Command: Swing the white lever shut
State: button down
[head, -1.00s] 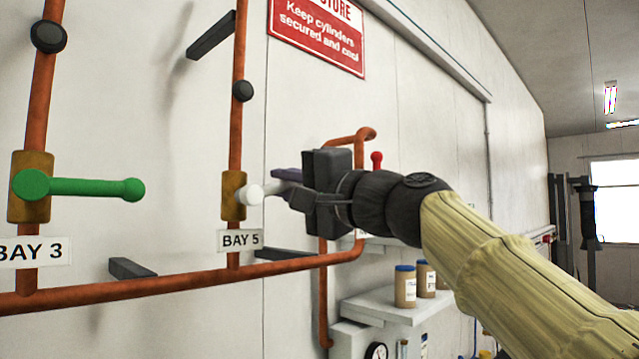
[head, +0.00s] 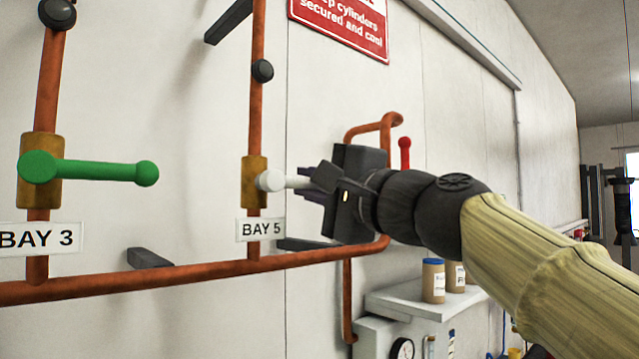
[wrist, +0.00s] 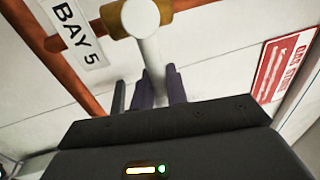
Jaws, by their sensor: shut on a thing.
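The white lever (head: 292,182) is on the brass valve body (head: 254,170) of the vertical copper pipe marked BAY 5. It points right from its round hub, about level and across the pipe. My gripper (head: 318,182) is shut on the white lever near its outer end, which the jaws partly hide. In the wrist view the white lever (wrist: 149,50) runs from its hub down between the purple fingers of my gripper (wrist: 160,88).
A green lever (head: 95,171) at BAY 3 points right. A red-knobbed lever (head: 404,152) stands upright behind my gripper. A dark bracket (head: 305,244) juts from the wall below. A shelf (head: 400,300) with jars is at lower right.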

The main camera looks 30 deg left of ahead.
jog(key=shift+f, duration=0.15)
jog(key=c, duration=1.4)
grip_release()
jog(key=shift+c, duration=0.2)
jog(key=b+v, duration=1)
jog(key=v, duration=0.7)
jog(key=shift+d, duration=0.2)
